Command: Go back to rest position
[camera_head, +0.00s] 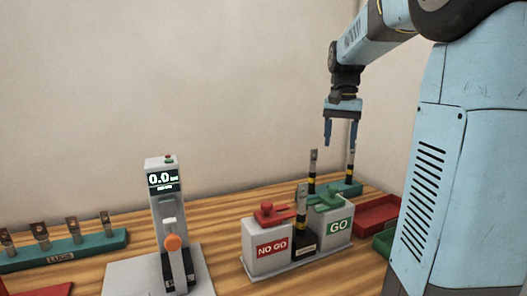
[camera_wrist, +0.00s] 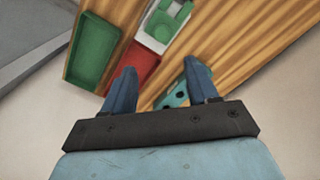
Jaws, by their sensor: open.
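My gripper (camera_head: 340,132) hangs from the arm with its blue fingers pointing down, above the back right of the wooden bench. Its fingers are apart and nothing is between them. Below it stands a teal rack (camera_head: 346,188) with two dark upright pieces that have yellow bands. In the wrist view my gripper (camera_wrist: 162,85) shows two separated blue fingers, with part of the teal rack (camera_wrist: 172,98) behind the right finger.
A grey fixture with a red NO GO block (camera_head: 270,246) and a green GO block (camera_head: 338,225) stands in front. Red (camera_head: 378,213) and green (camera_head: 384,242) trays lie at right. A tester (camera_head: 165,210) and a teal LUGS rack (camera_head: 62,252) stand left. Space above the bench is free.

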